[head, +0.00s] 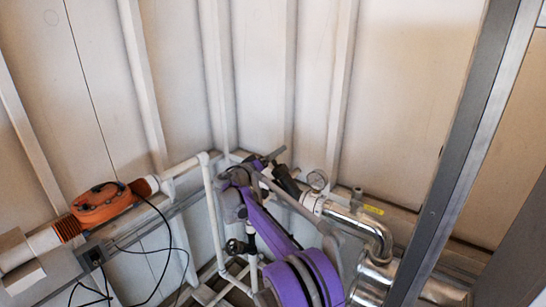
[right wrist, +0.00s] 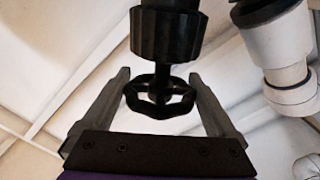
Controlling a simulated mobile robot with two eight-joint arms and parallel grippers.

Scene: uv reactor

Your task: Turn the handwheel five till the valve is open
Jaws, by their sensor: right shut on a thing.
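A small black handwheel (right wrist: 160,108) with a lobed rim shows in the middle of the right wrist view, below a ribbed black valve body (right wrist: 166,32). My right gripper (right wrist: 160,76) is shut on the handwheel, one grey finger on each side of it. In the head view my purple right arm reaches up to the pipework near the corner, and the arm and fittings largely hide the gripped wheel. No number shows on the wheel, and I cannot tell how far the valve is open. My left gripper is in neither view.
Another black handwheel (head: 237,247) sits on the white pipes left of my arm. An orange device (head: 100,205) with loose black cables is at left. A grey post (head: 465,150) crosses the right side.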

